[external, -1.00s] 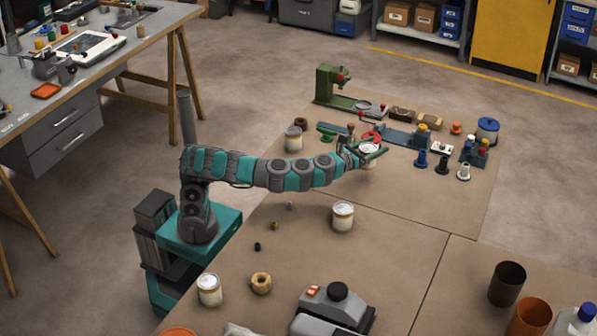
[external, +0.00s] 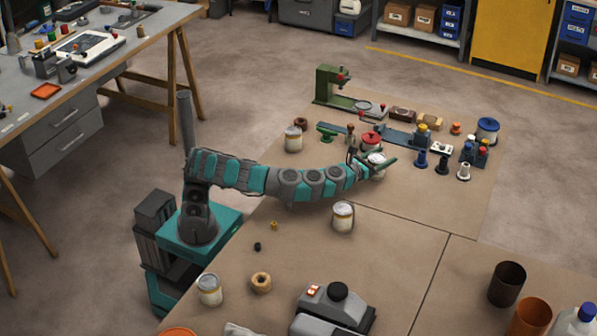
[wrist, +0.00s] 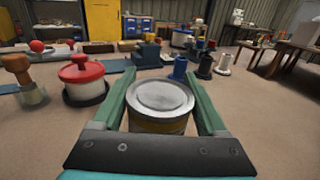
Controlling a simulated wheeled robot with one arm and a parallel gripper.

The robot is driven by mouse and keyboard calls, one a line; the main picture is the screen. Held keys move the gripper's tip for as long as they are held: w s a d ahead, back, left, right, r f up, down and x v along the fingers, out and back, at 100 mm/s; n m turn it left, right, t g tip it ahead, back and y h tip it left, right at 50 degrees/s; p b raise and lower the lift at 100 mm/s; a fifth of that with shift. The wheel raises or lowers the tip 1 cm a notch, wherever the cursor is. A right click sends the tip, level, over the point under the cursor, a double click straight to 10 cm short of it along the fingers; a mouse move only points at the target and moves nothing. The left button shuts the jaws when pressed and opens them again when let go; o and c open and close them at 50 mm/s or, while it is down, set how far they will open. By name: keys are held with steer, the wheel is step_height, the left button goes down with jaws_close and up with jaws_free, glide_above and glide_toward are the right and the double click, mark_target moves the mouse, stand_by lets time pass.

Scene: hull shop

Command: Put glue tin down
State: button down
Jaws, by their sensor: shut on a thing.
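The glue tin, with a pale metal lid and yellowish lower side, is between my gripper's fingers in the wrist view (wrist: 160,98). My gripper (wrist: 160,88) is shut on it, with one green finger along each side. In the external view the tin (external: 376,159) shows at the end of my outstretched arm, with my gripper (external: 378,162) around it, low over the brown bench. The tin looks upright. Its base is hidden, so I cannot tell whether it touches the bench.
A red-lidded pot (wrist: 82,80) stands close by, left of the tin in the wrist view. Blue (external: 420,159), black and white spools stand to the right. Other pale tins (external: 343,217) are on the bench. Bare bench lies to the right and in front.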

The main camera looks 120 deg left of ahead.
mark_target(371, 162)
jaws_free()
steer(key=shift+f, duration=0.1)
steer(key=shift+r, duration=0.2)
steer(key=shift+s+d, duration=0.2)
steer(key=shift+d, duration=0.2)
steer(key=p+v, duration=0.3)
steer(key=v, duration=0.6)
steer(key=shift+s+d+r+p, duration=0.1)
steer(key=shift+d+p, duration=0.15)
steer(key=shift+p, duration=0.05)
steer(key=shift+v, duration=0.8)
